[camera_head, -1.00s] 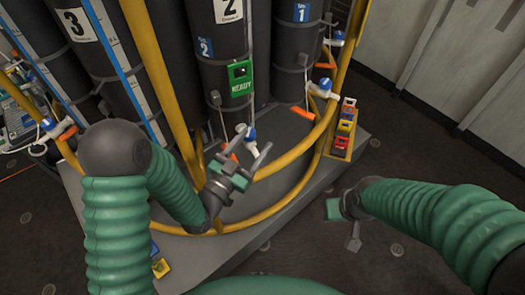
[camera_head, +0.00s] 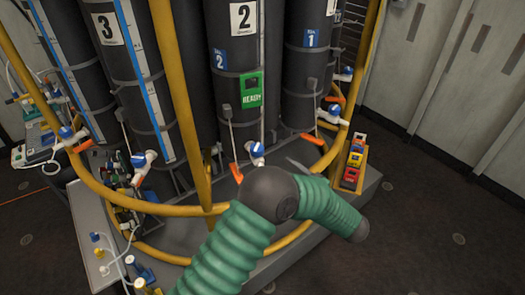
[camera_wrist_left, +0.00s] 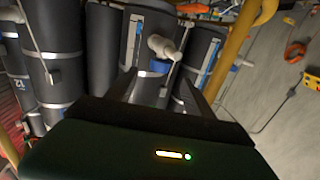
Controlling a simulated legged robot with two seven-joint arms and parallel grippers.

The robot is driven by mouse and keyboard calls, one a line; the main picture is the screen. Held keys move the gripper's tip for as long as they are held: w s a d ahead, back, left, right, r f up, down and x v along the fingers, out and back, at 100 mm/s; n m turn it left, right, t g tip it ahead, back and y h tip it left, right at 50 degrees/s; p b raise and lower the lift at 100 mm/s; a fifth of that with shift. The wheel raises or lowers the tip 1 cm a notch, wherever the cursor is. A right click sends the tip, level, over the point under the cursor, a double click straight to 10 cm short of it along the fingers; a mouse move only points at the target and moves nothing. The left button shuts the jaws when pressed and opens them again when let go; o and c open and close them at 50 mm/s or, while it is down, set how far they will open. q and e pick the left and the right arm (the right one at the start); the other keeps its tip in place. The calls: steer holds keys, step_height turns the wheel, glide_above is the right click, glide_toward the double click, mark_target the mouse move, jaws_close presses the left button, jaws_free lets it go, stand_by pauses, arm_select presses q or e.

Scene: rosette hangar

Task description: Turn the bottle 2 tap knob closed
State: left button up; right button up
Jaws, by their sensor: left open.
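Bottle 2 (camera_head: 235,50) is a dark cylinder with a white "2" label and a green READY tag. Its tap has a blue knob (camera_head: 256,149) on a white body, with an orange lever (camera_head: 236,172) beside it. My left arm crosses in front, and most of its gripper is hidden behind the elbow; one grey finger shows just right of the tap. In the left wrist view the left gripper (camera_wrist_left: 160,82) is open and empty. A white tap with a blue part (camera_wrist_left: 162,46) lies ahead between its fingers; I cannot tell which bottle it belongs to. My right gripper is out of view.
Bottle 3 (camera_head: 120,60) and bottle 1 (camera_head: 306,75) stand on either side, each with blue-knobbed taps nearby. Yellow rails (camera_head: 181,110) curve around the bottles. A tray of coloured blocks (camera_head: 353,160) stands at the right. Open floor (camera_head: 440,230) lies right of the platform.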

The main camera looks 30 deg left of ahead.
mark_target(261, 154)
arm_select(q)
steer(key=x, duration=0.5)
steer(key=p+x, duration=0.1)
steer(key=x, duration=0.4)
steer(key=shift+w+a+r, duration=0.1)
steer(key=shift+w+r, duration=0.05)
steer(key=shift+r, duration=0.05)
steer(key=shift+w+a, duration=0.15)
steer(key=shift+a, duration=0.15)
steer(key=shift+a+f, duration=0.1)
steer(key=shift+a, duration=0.35)
steer(key=shift+d, duration=0.2)
steer(key=c, duration=0.9)
jaws_close()
